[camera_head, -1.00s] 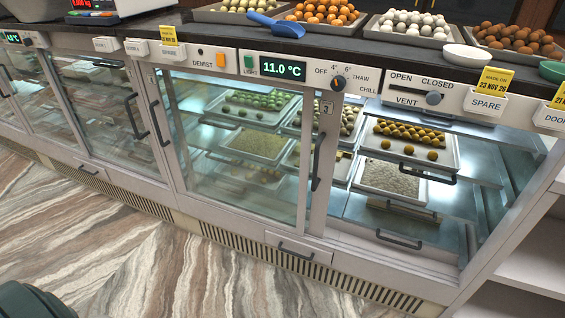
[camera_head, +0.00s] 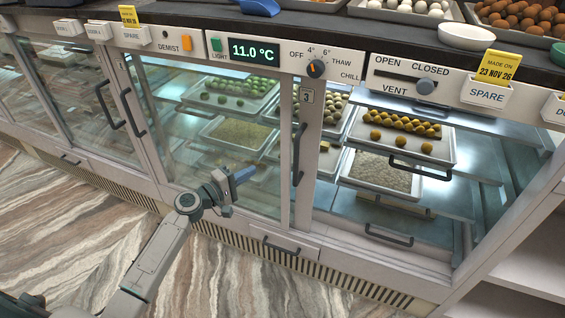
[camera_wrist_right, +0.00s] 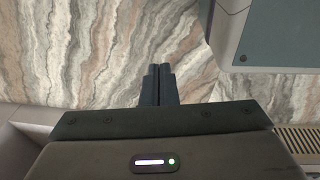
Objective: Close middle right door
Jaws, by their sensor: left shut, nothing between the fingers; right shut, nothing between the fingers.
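The middle cabinet's glass front spans the left half of its opening, with a dark vertical handle (camera_head: 299,155) on the frame post at its right edge. I take this as the middle right door (camera_head: 304,190), slid left. To the right, the opening looks uncovered, showing shelves and trays. My left gripper (camera_head: 243,175) is shut and empty, in front of the glass and left of the handle, apart from it. My right gripper (camera_wrist_right: 160,72) shows only in the right wrist view, shut and empty above the marbled floor.
A sweets tray (camera_head: 375,150) and pull-out shelves with handles (camera_head: 388,236) sit inside the opening. A control panel (camera_head: 280,58) runs above. The counter top (camera_head: 350,32) carries more trays. The floor (camera_head: 240,285) in front is clear.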

